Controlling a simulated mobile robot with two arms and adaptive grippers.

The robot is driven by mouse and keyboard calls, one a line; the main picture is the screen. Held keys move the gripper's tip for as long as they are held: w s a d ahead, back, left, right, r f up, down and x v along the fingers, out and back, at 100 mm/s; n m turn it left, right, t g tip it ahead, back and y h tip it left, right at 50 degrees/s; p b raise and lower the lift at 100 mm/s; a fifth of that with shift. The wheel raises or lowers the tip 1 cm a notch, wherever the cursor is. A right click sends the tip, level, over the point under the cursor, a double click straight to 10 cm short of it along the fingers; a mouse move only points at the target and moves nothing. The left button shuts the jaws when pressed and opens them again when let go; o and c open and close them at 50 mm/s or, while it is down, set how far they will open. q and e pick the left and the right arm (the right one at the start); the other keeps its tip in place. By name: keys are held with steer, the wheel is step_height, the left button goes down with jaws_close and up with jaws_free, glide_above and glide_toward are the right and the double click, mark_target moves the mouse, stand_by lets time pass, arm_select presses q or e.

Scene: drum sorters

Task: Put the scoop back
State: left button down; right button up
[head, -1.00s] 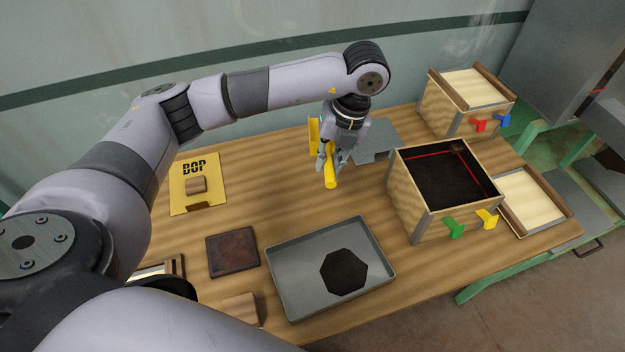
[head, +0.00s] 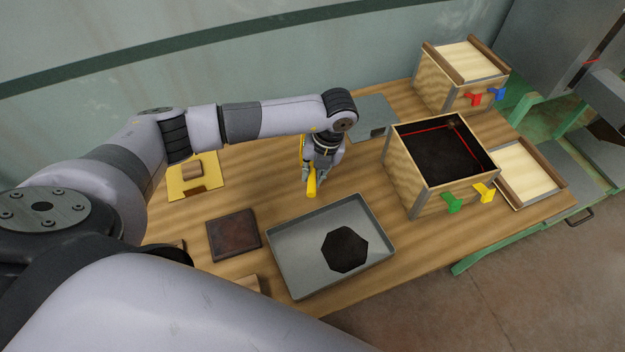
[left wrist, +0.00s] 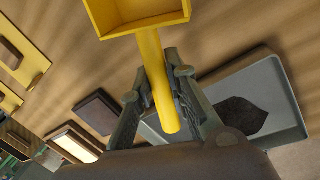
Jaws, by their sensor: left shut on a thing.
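The yellow scoop is held by my left gripper (head: 318,172) above the wooden table, behind the grey tray. Its yellow handle (head: 311,186) shows in the head view. In the left wrist view the handle (left wrist: 158,85) runs between the two fingers of my left gripper (left wrist: 160,100), which is shut on it. The square scoop pan (left wrist: 140,14) is at the top of that view and looks empty. The yellow board (head: 178,187) with a wooden block on it lies at the left of the table, partly behind my arm. My right gripper is not in view.
A grey tray (head: 290,264) with a dark pile stands at the front. A dark square plate (head: 233,234) lies left of it. A wooden box (head: 408,185) of dark material and another box (head: 433,88) stand right. A grey plate (head: 374,112) lies at the back.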

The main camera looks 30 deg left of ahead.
arm_select(q)
steer(key=x, duration=0.4)
steer(key=shift+w+d+f+p, duration=0.15)
steer(key=shift+d+f+p, duration=0.15)
steer(key=shift+d+p, duration=0.1)
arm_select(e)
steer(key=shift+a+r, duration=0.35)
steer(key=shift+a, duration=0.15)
arm_select(q)
steer(key=shift+f+b, duration=0.6)
steer(key=shift+b, duration=0.05)
steer(key=c, duration=1.6)
jaws_free()
steer(key=shift+r, duration=0.1)
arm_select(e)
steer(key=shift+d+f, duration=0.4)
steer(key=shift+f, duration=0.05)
arm_select(q)
steer(key=shift+o, duration=0.2)
steer(key=shift+r, duration=0.1)
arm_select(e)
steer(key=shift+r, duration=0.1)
